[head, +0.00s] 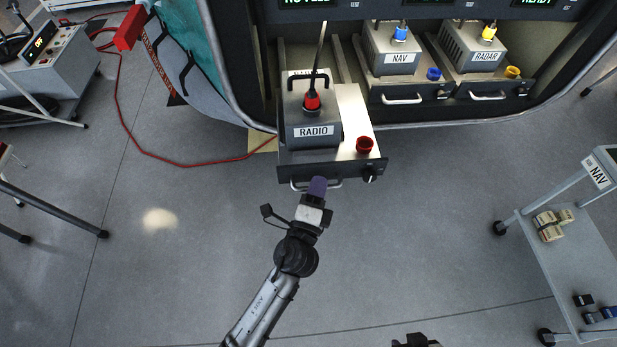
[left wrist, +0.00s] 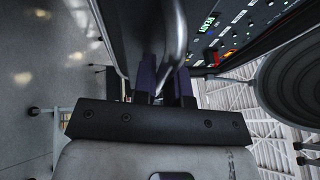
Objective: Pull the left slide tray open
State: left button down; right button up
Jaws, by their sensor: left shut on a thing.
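The left slide tray (head: 345,108) carries a grey box labelled RADIO (head: 313,131) with a red connector on top, and a red cap (head: 364,145). It stands out from the bay well beyond the other two trays. My left gripper (head: 317,187) is shut on the silver handle (head: 299,186) at the tray's front. In the left wrist view the handle (left wrist: 174,28) passes between the dark fingers (left wrist: 165,82). A dark part at the bottom edge of the head view seems to be my right gripper (head: 415,341); its fingers cannot be made out.
The NAV tray (head: 405,91) and RADAR tray (head: 486,88) sit back in the bay to the right. A cart labelled NAV (head: 560,250) stands at the right. A red cable (head: 150,154) lies on the floor at left. The floor before the tray is clear.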

dwell(0.3)
pick_arm(q)
jog(key=c, duration=1.2)
grip_release()
jog(key=shift+b+v, duration=0.75)
jog(key=shift+v, duration=6.2)
jog(key=shift+r, duration=0.1)
